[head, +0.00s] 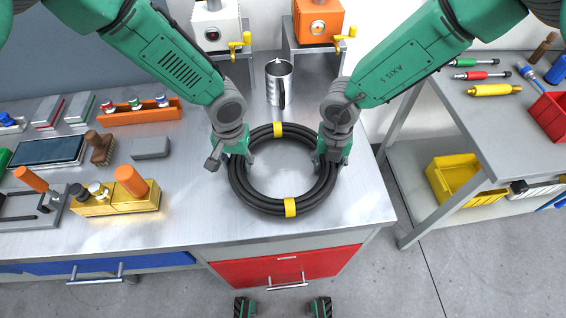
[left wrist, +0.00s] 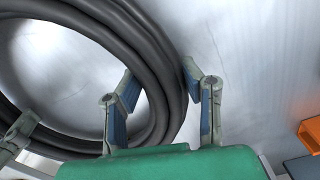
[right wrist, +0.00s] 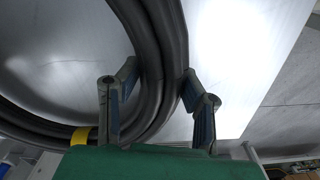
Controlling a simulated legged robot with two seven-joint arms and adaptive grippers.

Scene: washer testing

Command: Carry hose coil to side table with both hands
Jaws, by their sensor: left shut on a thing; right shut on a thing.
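The black hose coil (head: 262,206) with yellow bands lies on the metal workbench, near its right end. My left gripper (head: 236,162) is at the coil's left side, and my right gripper (head: 328,160) is at its right side. In the left wrist view the fingers (left wrist: 158,88) straddle the hose bundle (left wrist: 158,60) and are shut on it. In the right wrist view the fingers (right wrist: 158,85) also close around the bundle (right wrist: 160,45). The side table (head: 450,95) stands to the right, across a gap from the bench. I cannot tell whether the coil is lifted off the bench.
A steel jug (head: 279,80) stands just behind the coil. A white unit (head: 217,25) and an orange unit (head: 319,22) are at the back. A brass block (head: 115,200) is left. The side table holds screwdrivers and a red bin (head: 551,115); a yellow bin (head: 455,180) sits on its shelf.

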